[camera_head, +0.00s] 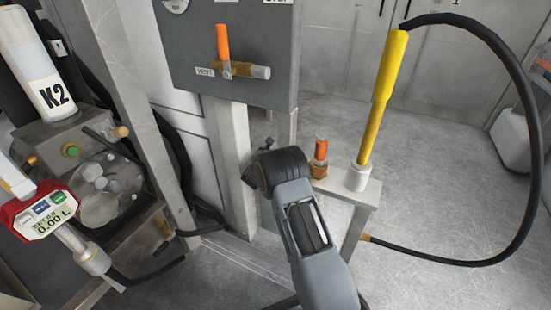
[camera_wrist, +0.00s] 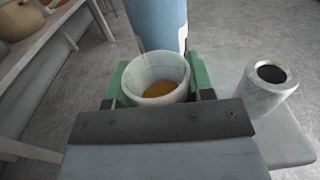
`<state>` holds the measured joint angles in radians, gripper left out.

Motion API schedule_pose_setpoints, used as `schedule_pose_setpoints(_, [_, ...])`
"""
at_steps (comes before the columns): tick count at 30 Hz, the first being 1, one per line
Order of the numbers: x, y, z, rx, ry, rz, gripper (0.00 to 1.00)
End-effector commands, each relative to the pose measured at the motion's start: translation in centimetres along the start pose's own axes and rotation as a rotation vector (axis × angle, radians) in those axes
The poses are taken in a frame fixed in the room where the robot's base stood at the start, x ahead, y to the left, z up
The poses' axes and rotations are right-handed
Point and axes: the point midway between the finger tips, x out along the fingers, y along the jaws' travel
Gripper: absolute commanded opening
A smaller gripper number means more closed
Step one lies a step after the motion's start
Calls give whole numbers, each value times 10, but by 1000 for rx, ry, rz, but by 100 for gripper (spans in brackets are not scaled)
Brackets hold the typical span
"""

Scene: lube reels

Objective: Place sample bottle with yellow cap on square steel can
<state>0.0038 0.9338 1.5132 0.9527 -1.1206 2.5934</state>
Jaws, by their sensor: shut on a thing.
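In the wrist view, the green jaws of my gripper (camera_wrist: 158,88) are shut on a pale, round, cup-like thing (camera_wrist: 155,72) with amber showing inside its rim. I cannot tell whether it is the sample bottle; no yellow cap is clear on it. In the camera_head view, my dark wrist hides the jaws and what they hold. A small orange-topped thing (camera_head: 319,158) stands on the grey bench right of my wrist; I cannot tell whether it is a bottle. I cannot make out a square steel can in either view.
A yellow wand (camera_head: 380,95) with a black hose stands in a pale socket (camera_head: 359,178) on the bench. A grey panel (camera_head: 262,88) with an orange-handled valve is behind my wrist. A red meter (camera_head: 42,212) is at left. In the wrist view, a hollow cylinder (camera_wrist: 262,92) is at right.

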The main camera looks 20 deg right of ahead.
Motion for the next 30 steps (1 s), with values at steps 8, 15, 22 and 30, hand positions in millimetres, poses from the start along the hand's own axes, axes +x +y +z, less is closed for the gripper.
schedule_pose_setpoints(8, [5, 1, -36, -1, 0, 0, 19])
schedule_pose_setpoints(15, [5, 0, -36, 0, -1, 0, 19])
schedule_pose_setpoints(22, [5, 0, -40, -1, 0, -1, 53])
schedule_pose_setpoints(30, [5, 0, -39, -1, 0, -1, 74])
